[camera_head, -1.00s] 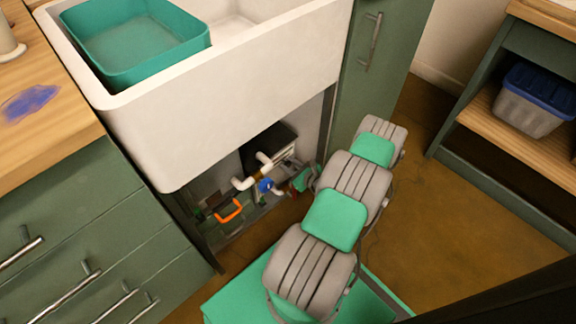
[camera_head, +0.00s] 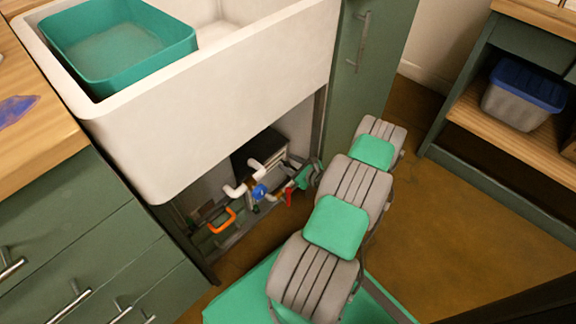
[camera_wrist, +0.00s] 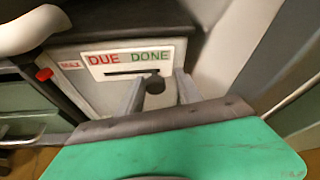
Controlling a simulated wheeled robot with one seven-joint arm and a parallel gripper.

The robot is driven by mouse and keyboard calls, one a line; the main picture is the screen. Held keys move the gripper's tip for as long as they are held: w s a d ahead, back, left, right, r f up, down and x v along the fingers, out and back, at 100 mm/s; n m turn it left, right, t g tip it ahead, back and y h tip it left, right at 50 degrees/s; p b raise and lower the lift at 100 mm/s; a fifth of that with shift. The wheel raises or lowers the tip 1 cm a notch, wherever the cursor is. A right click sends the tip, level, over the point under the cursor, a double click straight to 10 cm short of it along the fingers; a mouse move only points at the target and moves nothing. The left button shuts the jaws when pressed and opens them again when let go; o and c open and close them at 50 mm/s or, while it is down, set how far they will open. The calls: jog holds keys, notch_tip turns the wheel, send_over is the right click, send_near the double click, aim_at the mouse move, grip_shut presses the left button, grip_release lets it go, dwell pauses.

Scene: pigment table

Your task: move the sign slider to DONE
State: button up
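The sign (camera_wrist: 118,62) is a white panel on a dark-topped box, with red DUE at left and green DONE at right. A dark slot (camera_wrist: 120,72) runs below the words. The round dark slider knob (camera_wrist: 154,83) shows near the slot's right end, below DONE. My gripper (camera_wrist: 159,84) is in front of the sign, one finger on each side of the knob. A gap shows between the knob and the right finger; whether the left finger touches it I cannot tell. In the head view the box (camera_head: 258,148) stands under the sink, and my arm partly hides the gripper.
White pipe (camera_head: 236,191), a blue valve (camera_head: 259,191) and an orange handle (camera_head: 222,220) crowd the space under the sink (camera_head: 230,95). A red knob (camera_wrist: 44,74) is left of the sign. A cabinet door (camera_head: 365,75) stands to the right. Brown floor is clear farther right.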

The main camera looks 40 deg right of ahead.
jog(key=shift+o, duration=0.2)
jog(key=shift+a, duration=0.1)
jog(key=p+v, duration=0.2)
jog(key=v, duration=0.6)
jog(key=shift+p, duration=0.35)
jog(key=shift+f, duration=0.1)
